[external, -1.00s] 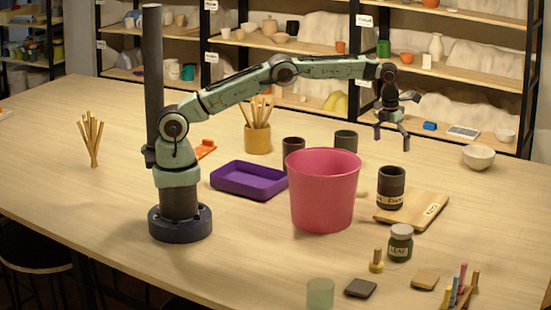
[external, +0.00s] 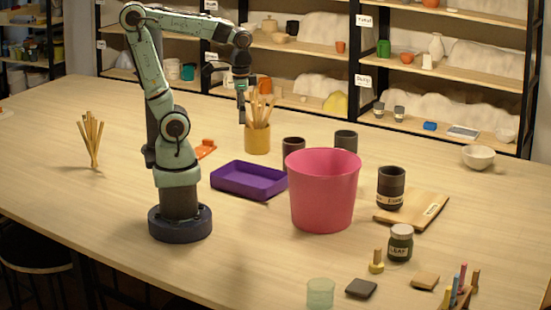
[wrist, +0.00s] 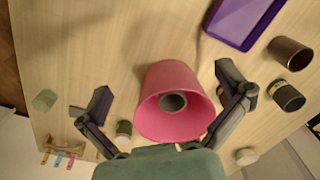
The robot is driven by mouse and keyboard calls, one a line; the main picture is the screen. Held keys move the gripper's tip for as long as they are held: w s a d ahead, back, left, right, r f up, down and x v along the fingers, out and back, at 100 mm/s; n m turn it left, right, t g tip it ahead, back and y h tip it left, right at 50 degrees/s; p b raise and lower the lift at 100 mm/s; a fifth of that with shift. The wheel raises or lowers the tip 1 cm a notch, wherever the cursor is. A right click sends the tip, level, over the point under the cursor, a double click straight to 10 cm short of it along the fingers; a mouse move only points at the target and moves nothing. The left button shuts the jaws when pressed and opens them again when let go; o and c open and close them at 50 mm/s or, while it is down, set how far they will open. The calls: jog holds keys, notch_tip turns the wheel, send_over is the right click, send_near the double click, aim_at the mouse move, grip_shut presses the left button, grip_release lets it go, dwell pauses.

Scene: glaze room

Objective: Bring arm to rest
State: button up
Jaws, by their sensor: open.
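My gripper (external: 243,112) hangs from the bent arm, pointing down, above the table close to the ochre brush pot (external: 257,140) in the external view. In the wrist view my gripper's two fingers (wrist: 163,87) are spread wide with nothing between them touching either one. The pink bucket (external: 322,195) stands on the table to the lower right of the gripper. The bucket also shows in the wrist view (wrist: 153,123), with a grey round thing (wrist: 173,102) inside it.
A purple tray (external: 270,192) lies near my base. Dark cups (external: 293,155) stand behind the bucket. A labelled dark cup (external: 391,190) is on a wooden board (external: 425,212). A jar (external: 400,245) and small pieces stand at the front. The table's left side is mostly clear.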

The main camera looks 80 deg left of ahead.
jog(key=s+n, duration=0.1)
jog(key=s+f+n, duration=0.1)
jog(key=s, duration=0.1)
jog(key=s+f, duration=0.1)
jog(key=shift+s+a+f+n, duration=0.2)
jog(key=shift+a+n, duration=0.1)
jog(key=shift+n, duration=0.1)
